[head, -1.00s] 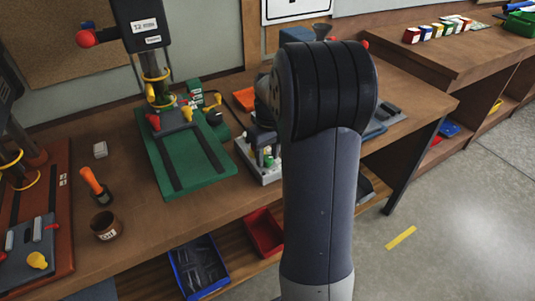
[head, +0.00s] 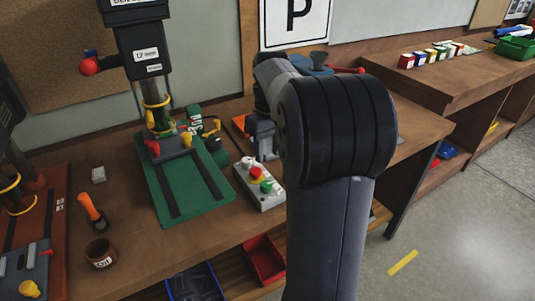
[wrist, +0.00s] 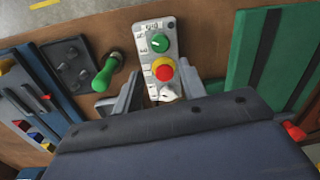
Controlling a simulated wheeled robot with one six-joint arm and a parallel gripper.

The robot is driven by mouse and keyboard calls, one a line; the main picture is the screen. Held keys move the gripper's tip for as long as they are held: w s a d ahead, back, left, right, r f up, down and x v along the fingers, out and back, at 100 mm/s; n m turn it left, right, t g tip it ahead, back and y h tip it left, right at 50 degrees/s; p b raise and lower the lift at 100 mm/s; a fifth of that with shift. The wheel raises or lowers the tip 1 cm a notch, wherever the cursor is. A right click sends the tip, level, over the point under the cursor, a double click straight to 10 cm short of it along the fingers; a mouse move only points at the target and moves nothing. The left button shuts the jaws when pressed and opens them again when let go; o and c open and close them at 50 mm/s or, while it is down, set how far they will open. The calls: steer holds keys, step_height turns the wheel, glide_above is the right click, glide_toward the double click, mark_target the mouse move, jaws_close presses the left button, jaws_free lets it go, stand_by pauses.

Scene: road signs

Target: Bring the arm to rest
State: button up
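My arm (head: 335,130) rises in the middle of the head view, bent at a large dark joint. My gripper is hidden behind it there. In the wrist view my gripper (wrist: 160,82) shows two grey fingers spread apart with nothing held between them. Beyond the fingers is a pale control box (wrist: 153,28) with a green knob (wrist: 159,43), a red button on a yellow ring (wrist: 163,70) and a white part partly covered below. The box (head: 265,198) also shows in the head view on the bench, apart from the visible arm.
A green machine base (head: 180,185) stands left of the box on the wooden bench (head: 130,215). An orange-handled tool (head: 90,207) and a brown mug (head: 101,253) are further left. A green-handled lever (wrist: 106,76) is left of the fingers. Open floor lies at right.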

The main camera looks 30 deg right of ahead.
mark_target(266, 183)
steer(key=f, duration=1)
steer(key=shift+a+f, duration=0.25)
steer(key=shift+f, duration=0.25)
steer(key=shift+n, duration=0.3)
